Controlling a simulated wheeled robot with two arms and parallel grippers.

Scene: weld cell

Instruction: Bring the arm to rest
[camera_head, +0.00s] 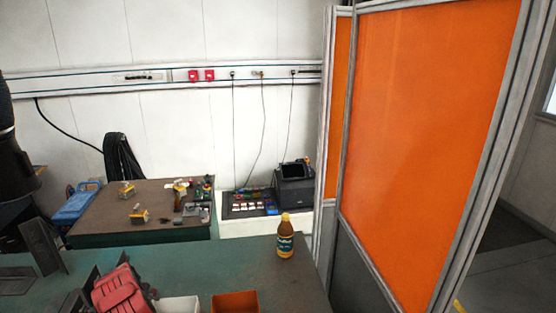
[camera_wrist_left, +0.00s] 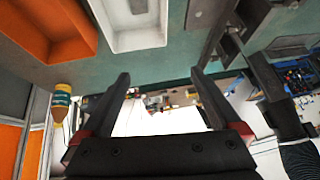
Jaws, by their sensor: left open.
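My left gripper (camera_wrist_left: 160,80) shows in the left wrist view, its two dark fingers spread wide apart with nothing between them. Beyond the fingertips are the green bench edge and a bright area behind it. The white bin (camera_wrist_left: 128,40) and orange bin (camera_wrist_left: 50,35) lie past the left finger, apart from it. My right gripper is in neither view.
The green bench (camera_head: 190,265) holds a brown bottle (camera_head: 285,240), standing upright, an orange bin (camera_head: 236,302), a white bin (camera_head: 178,305) and a red ridged item (camera_head: 122,288). Dark metal plates (camera_head: 42,246) stand at left. An orange screen (camera_head: 425,140) blocks the right. A cluttered table (camera_head: 100,215) stands behind.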

